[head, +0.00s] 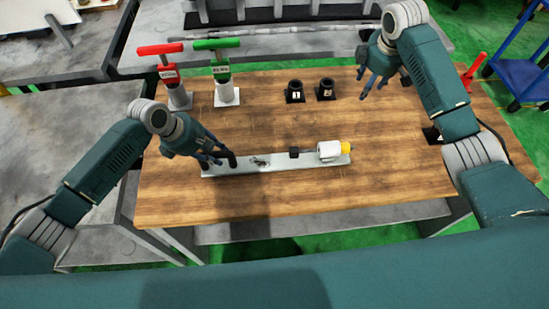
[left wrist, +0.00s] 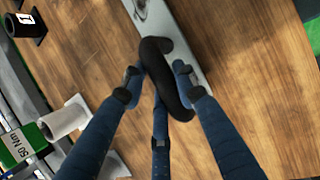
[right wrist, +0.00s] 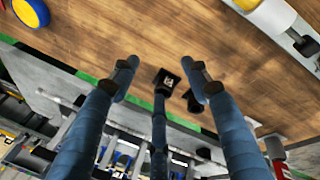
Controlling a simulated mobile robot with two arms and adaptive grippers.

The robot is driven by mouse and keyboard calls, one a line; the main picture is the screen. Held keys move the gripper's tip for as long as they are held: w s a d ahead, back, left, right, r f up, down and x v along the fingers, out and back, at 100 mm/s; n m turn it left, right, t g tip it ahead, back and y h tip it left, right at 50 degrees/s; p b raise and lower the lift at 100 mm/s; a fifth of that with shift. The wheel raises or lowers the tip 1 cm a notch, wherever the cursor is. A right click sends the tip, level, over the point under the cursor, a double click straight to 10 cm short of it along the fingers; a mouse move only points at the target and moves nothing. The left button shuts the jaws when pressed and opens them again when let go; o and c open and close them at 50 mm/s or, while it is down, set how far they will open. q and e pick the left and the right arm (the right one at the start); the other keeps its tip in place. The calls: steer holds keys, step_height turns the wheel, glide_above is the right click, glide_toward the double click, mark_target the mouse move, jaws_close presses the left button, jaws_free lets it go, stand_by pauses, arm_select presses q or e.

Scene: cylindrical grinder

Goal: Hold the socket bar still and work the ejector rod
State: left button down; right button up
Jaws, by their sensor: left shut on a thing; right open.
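The socket bar (head: 228,169) is a long, flat grey bar lying on the wooden table, with a black curved handle at its left end. My left gripper (head: 224,160) is shut on that black handle (left wrist: 162,62), its fingers on both sides of it. On the bar's right part lies a white cylinder (head: 328,150) with a yellow end (head: 346,148). A thin rod with a black block (head: 294,153) sticks out of its left side; this looks like the ejector rod. My right gripper (head: 374,82) is open and empty above the table's back right, apart from the bar.
Two tools with T-handles, red (head: 168,75) and green (head: 221,72), stand at the table's back left. Two black numbered cups (head: 295,92) (head: 326,89) stand at the back middle. A red lever (head: 474,70) is at the right edge. The table's front is clear.

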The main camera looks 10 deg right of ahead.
steer(key=s+a+n+g+y, duration=0.1)
steer(key=s+a+n+y, duration=0.2)
steer(key=a, duration=1)
steer(key=n+g+h, duration=0.2)
steer(key=n, duration=0.2)
glide_above(295, 149)
steer(key=f, duration=0.6)
steer(key=shift+w+d+f, duration=0.15)
steer(key=shift+w+f, duration=0.15)
steer(key=shift+f, duration=0.05)
steer(key=shift+s+a+f, duration=0.25)
steer(key=shift+s+f, duration=0.05)
steer(key=shift+f, duration=4.5)
steer(key=shift+d, duration=0.1)
jaws_close()
